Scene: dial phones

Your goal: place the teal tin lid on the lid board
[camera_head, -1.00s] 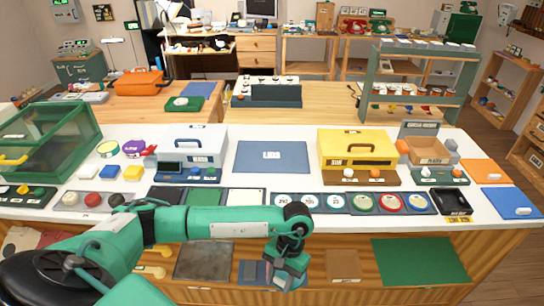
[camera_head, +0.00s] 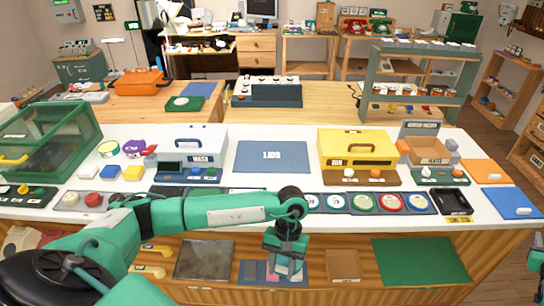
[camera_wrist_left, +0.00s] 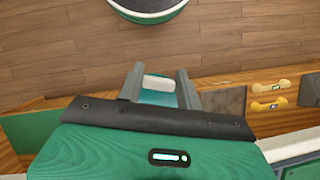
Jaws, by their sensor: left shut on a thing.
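The teal tin lid (camera_wrist_left: 158,97) shows in the left wrist view, with a pale knob on it, between the two fingers of my left gripper (camera_wrist_left: 158,84). The gripper is shut on it. In the head view my left gripper (camera_head: 285,262) points down in front of the counter's front edge, below the counter top. The lid is hard to make out there. The lid board (camera_head: 271,156) is a flat blue-grey board with white lettering, lying in the middle of the counter, beyond my gripper. It looks bare.
A grey case (camera_head: 192,150) stands left of the board and a yellow case (camera_head: 357,152) right of it. A row of round-marked tiles (camera_head: 391,203) lies along the front. The counter's shelf below holds a green mat (camera_head: 420,262). Part of my right arm shows at the right edge.

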